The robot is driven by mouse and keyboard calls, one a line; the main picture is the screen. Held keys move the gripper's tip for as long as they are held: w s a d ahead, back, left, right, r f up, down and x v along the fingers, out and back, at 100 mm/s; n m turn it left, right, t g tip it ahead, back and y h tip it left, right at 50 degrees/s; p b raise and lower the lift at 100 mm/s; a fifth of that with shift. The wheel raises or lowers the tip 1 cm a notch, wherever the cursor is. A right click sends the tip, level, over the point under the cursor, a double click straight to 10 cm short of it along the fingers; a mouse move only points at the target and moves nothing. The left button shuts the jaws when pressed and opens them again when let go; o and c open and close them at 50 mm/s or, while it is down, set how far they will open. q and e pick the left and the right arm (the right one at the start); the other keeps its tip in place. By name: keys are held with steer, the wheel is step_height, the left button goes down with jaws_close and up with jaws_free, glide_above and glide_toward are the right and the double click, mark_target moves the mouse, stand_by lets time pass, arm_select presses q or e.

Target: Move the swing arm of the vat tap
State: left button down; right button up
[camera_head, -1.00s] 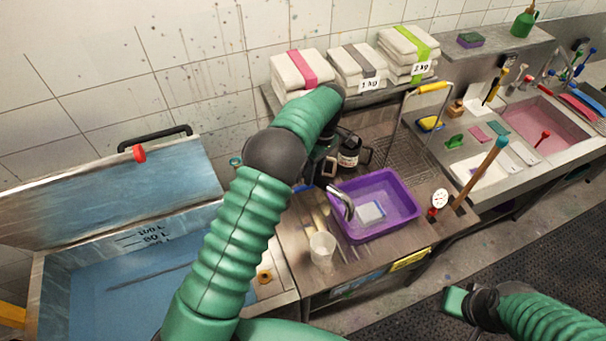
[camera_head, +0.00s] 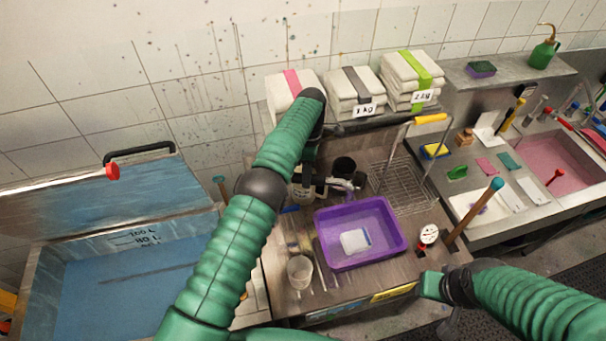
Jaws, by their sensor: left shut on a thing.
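The tap's swing arm, a short curved metal spout (camera_head: 346,184), shows just behind the purple tub's back rim. My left arm reaches over the bench and bends down to my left gripper (camera_head: 322,187), which is shut on the swing arm at its left end. The arm and gripper hide the tap's base and most of the grip. My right gripper (camera_head: 432,286) is low at the bench's front edge, far from the tap. I cannot tell whether its fingers are apart.
A wire rack (camera_head: 403,184), a gauge (camera_head: 429,235) and a wooden handle (camera_head: 474,211) are right. An open blue vat (camera_head: 110,290) lies left.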

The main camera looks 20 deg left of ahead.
arm_select(q)
steer(key=shift+w+d+r, duration=0.1)
steer(key=shift+w, duration=0.05)
steer(key=c, duration=1.1)
jaws_free()
steer(key=shift+d, duration=0.1)
steer(key=shift+o, duration=0.2)
